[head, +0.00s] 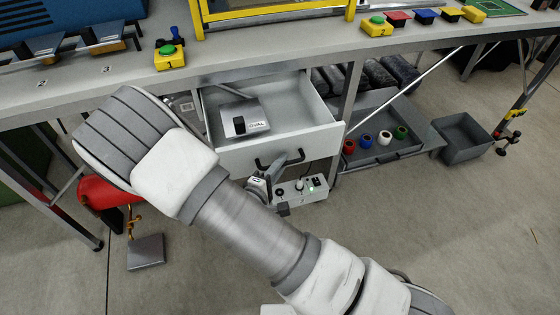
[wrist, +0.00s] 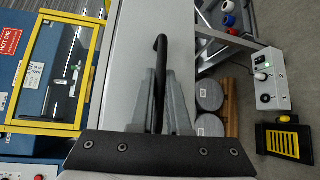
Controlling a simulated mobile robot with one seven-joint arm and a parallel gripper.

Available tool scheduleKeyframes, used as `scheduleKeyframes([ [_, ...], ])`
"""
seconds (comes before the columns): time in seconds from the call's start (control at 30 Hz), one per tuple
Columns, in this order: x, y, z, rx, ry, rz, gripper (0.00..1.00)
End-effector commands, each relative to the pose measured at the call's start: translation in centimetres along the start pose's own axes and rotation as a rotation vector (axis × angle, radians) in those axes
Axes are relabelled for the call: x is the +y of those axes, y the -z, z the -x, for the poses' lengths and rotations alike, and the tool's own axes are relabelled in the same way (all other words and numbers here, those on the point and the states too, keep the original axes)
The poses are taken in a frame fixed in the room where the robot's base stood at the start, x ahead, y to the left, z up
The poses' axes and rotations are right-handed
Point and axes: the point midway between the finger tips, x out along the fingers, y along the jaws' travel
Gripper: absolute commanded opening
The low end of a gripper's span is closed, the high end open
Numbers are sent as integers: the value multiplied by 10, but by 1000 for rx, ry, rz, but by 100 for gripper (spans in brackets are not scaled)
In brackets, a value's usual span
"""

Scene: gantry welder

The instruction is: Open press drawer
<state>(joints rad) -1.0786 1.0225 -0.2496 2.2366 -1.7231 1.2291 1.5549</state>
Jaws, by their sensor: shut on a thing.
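The white press drawer (head: 325,138) stands pulled out below the bench, and its inside shows in the head view. A grey box labelled "OVAL" (head: 243,118) lies in it. The black bar handle (head: 265,164) is on the drawer front. My gripper (head: 284,168) is at the handle, partly hidden by my wrist. In the wrist view, the fingers of my gripper (wrist: 160,95) are closed around the black handle (wrist: 160,45), with the pale drawer front (wrist: 125,60) beside them.
A grey control box with knobs (head: 302,188) sits below the drawer. To the right, an open tray (head: 375,110) holds several coloured rolls, and a grey bin (head: 465,140) stands on the floor. A red object (head: 105,190) is at the left. The bench (head: 120,85) runs above.

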Motion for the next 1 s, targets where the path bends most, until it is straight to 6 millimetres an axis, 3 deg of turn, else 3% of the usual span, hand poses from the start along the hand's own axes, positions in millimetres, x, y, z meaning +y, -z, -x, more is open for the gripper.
scheduleKeyframes([
  [0.13, 0, 0, 0, 0, -1, -1, 0],
  [0.17, 0, 0, 0, 0, -1, -1, 18],
  [0.2, 0, 0, 0, 0, -1, -1, 26],
  [0.6, 0, 1, 5, 1, 0, -1, 27],
  [0.77, 1, 1, 30, 4, 1, 1, 27],
  [1.0, 2, 1, 89, 6, 1, 0, 27],
])
